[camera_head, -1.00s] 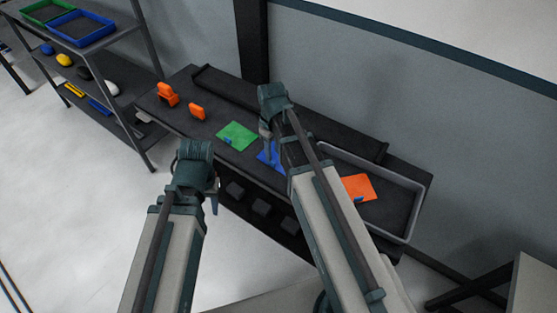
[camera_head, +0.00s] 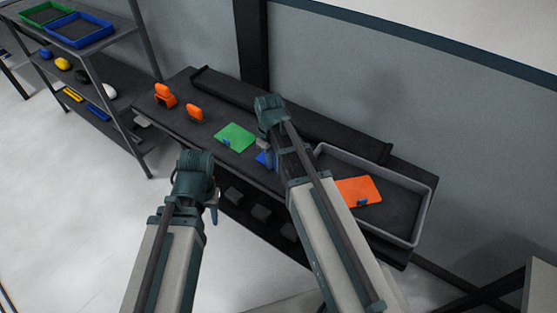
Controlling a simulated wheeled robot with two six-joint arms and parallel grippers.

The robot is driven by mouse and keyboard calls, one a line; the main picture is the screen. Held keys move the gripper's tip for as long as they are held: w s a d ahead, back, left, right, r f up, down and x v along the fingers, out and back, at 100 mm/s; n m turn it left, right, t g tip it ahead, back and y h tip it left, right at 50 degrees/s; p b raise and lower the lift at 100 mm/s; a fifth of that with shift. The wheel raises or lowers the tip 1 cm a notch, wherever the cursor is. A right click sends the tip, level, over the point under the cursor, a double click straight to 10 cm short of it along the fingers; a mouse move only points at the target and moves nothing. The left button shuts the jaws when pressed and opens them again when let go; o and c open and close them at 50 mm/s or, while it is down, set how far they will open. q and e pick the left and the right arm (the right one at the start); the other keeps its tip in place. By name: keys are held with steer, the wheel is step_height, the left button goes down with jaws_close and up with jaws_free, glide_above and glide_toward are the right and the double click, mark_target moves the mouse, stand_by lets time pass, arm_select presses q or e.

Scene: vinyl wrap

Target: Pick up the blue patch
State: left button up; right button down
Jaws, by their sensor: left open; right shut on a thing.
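The blue patch (camera_head: 262,158) is on the dark workbench, between the green patch (camera_head: 236,137) and the grey tray. Most of it is hidden behind my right arm; only a small blue part shows. My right gripper (camera_head: 263,147) points down at the patch and is shut on it. Whether the patch is clear of the bench top cannot be told. My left gripper (camera_head: 214,207) is open and empty, in front of the bench's near edge, away from the patches.
A grey tray (camera_head: 425,212) at the bench's right end holds an orange patch (camera_head: 357,191). Two orange tools (camera_head: 165,95) (camera_head: 195,112) stand at the bench's left. A shelf rack (camera_head: 95,65) with green and blue bins stands further left.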

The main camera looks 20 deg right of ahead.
stand_by(0.4)
step_height(320, 180, up, 10)
steer(key=p, duration=1)
steer(key=shift+a, duration=0.15)
